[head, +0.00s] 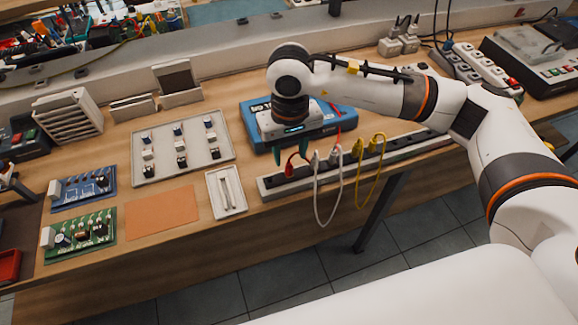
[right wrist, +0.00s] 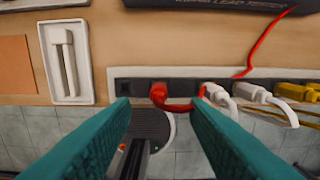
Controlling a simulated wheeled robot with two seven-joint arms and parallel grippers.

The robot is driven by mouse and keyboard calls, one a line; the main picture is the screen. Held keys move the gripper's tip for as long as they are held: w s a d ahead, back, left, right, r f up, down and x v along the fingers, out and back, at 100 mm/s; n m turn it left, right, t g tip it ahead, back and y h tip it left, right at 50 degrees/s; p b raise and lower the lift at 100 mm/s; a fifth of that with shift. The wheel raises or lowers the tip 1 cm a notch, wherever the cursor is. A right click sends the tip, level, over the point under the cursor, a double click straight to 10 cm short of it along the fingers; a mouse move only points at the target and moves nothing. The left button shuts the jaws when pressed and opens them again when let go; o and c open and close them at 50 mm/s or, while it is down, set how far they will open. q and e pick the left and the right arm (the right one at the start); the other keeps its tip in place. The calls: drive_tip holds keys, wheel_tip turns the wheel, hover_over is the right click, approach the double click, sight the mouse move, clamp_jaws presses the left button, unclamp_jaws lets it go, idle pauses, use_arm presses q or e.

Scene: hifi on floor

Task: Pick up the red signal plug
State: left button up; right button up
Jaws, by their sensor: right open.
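The red signal plug (head: 290,169) sits in the power strip (head: 268,187) at the front edge of the bench, with a red lead running from it. In the right wrist view the plug (right wrist: 158,92) is between and just beyond the two green fingertips. My right gripper (head: 291,152) is open and empty, pointing down over the strip at the plug. In the right wrist view the gripper (right wrist: 160,106) has one fingertip on each side of the plug, with a gap on both sides. Contact is not visible. My left gripper is not in view.
White plugs (head: 316,160) and yellow plugs (head: 358,148) stand in the strip to the right, their cables hanging over the edge. A blue tester (head: 252,108) lies behind. A small white tray (head: 213,201) is to the left. An orange mat (head: 161,212) lies further left.

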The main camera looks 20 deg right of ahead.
sight(289, 166)
drive_tip(key=shift+f+p, duration=0.35)
drive_tip(key=shift+f, duration=0.3)
wheel_tip(289, 166, down, 4)
drive_tip(key=shift+f+p, duration=0.1)
drive_tip(key=shift+p, duration=0.45)
clamp_jaws()
